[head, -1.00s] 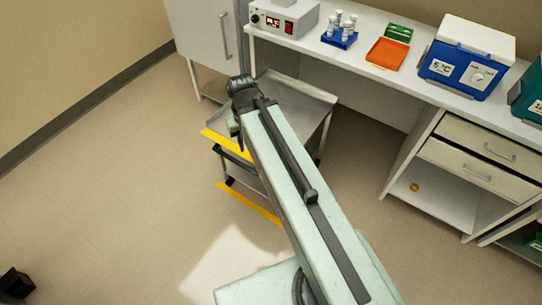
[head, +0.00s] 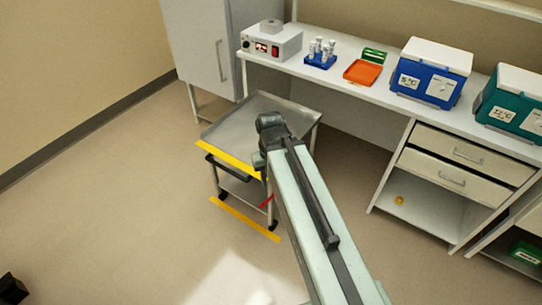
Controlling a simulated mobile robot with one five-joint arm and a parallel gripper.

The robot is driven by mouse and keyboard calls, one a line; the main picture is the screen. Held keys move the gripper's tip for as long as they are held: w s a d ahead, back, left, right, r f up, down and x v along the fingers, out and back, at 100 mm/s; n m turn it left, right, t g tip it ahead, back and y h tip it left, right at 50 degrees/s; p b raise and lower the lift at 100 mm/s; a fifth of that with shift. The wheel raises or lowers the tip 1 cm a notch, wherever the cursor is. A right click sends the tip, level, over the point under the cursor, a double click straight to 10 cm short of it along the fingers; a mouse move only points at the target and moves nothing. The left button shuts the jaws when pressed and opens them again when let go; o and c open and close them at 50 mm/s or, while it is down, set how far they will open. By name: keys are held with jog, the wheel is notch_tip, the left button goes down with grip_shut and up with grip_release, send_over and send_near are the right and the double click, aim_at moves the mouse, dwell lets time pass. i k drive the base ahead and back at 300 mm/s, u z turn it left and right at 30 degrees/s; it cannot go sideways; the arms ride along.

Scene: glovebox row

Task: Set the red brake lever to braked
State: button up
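A small red lever (head: 267,201) shows low on the cart, beside the front right leg and above the wheel. It is partly hidden by my arm, and I cannot tell its setting. The steel cart (head: 222,124) stands in front of the bench, with a yellow stripe along its front edge and a black handle (head: 228,170). My gripper (head: 262,161) is at the end of my arm, over the cart's front right part in the picture. Its fingers are hidden or too small to make out.
A yellow floor line (head: 245,220) runs in front of the cart. The white bench (head: 365,100) behind holds a device (head: 270,42), a blue vial rack (head: 320,60), an orange tray (head: 362,73) and a blue cool box (head: 431,72).

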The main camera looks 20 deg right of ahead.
aim_at(265, 202)
jog(key=z, duration=0.05)
jog(key=i, duration=1)
jog(key=u, duration=0.25)
jog(key=k, duration=0.55)
jog(key=u, duration=0.65)
jog(key=k, duration=1.45)
jog(key=z, duration=0.5)
